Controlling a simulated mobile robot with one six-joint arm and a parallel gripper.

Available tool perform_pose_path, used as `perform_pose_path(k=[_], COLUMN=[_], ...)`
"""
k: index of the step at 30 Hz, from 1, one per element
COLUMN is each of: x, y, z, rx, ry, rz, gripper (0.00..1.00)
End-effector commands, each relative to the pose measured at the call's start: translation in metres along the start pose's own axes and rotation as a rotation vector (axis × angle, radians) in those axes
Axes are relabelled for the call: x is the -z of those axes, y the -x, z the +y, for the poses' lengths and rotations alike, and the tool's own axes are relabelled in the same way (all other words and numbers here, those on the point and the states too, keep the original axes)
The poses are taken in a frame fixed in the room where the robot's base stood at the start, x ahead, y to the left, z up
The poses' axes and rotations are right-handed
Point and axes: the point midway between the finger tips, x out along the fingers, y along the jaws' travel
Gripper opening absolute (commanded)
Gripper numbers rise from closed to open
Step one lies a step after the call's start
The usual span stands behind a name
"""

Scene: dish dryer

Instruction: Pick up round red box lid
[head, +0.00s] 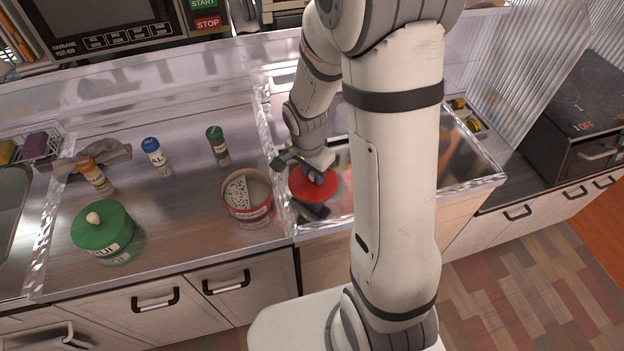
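The round red lid (328,192) is at the left front of the shiny metal basin area, right of the open round red box. My gripper (306,180) is at the lid, with dark parts at its upper left and near its lower edge. My wrist covers the lid's upper part and some of its middle. I cannot tell whether the fingers are closed on the lid or only around it. The round red box (248,212) stands without a lid on the metal counter and shows pale, dark-specked contents.
A green lidded round box (104,235), a blue-capped shaker (156,158), a green-capped shaker (219,150) and an orange-capped shaker (96,177) stand on the counter (185,220). A grey cloth (108,157) lies behind. A black appliance (580,115) is at right.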

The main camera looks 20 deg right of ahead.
Motion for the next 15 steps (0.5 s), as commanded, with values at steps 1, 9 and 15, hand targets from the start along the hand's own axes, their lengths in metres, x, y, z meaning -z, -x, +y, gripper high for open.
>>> perform_pose_path(k=[1,9,15], x=[-0.0001,-0.0003,-0.0003], y=[0.0001,0.0002,0.0004], z=[-0.0001,-0.0002,-0.0004], rx=[0.0,0.0,0.0], ry=[0.0,0.001,0.001], rz=[0.0,0.0,0.0], gripper=[0.24,0.02,0.0])
